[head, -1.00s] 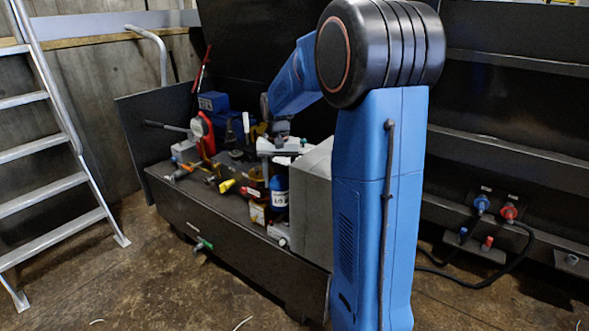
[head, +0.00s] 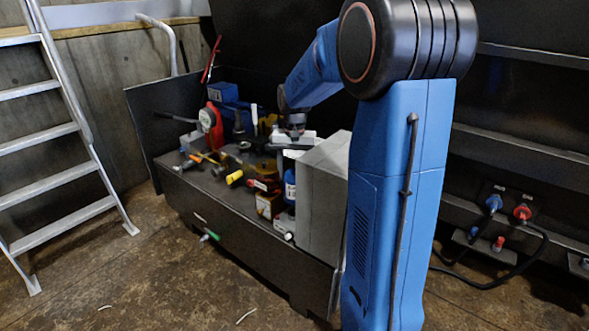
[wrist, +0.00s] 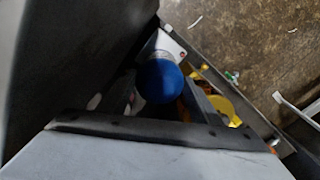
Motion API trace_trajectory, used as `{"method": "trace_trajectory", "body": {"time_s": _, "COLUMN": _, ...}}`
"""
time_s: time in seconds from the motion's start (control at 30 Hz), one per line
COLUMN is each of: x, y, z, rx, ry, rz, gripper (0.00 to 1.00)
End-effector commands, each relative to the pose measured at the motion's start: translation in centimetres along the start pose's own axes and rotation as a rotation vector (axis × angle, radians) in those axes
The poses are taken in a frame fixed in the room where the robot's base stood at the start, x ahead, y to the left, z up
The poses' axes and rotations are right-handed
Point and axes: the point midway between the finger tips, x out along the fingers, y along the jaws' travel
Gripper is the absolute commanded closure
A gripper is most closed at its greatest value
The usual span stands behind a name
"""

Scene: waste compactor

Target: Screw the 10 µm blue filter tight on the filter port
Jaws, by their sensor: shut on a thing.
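The blue filter (head: 290,188) stands upright at the near right end of the dark bench in the head view, with a pale label on its side. In the wrist view the rounded blue end of the filter (wrist: 160,82) shows between the dark fingers, beside a pale plate with holes. My gripper (wrist: 165,100) is shut on the filter; its fingertips are partly hidden in the head view by pale and dark parts. The filter port and the thread are hidden, so I cannot tell whether the filter is seated.
A large grey box (head: 322,195) stands just right of the filter. Yellow-handled tools (head: 235,178) and a red-and-white device (head: 212,124) crowd the bench (head: 215,215). A ladder (head: 70,130) stands at the left. Blue and red connectors (head: 508,205) are at the right.

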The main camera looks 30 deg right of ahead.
Motion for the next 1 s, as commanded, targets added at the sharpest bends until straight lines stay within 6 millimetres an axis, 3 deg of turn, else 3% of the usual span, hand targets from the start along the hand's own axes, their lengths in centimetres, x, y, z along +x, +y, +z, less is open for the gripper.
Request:
{"method": "trace_trajectory", "body": {"time_s": 0.5, "x": 3.5, "y": 0.0, "z": 0.0, "rx": 0.000, "ry": 0.000, "rz": 0.000, "gripper": 0.63}}
{"method": "trace_trajectory", "body": {"time_s": 1.0, "x": 3.9, "y": 0.0, "z": 0.0, "rx": 0.000, "ry": 0.002, "rz": -0.001, "gripper": 0.63}}
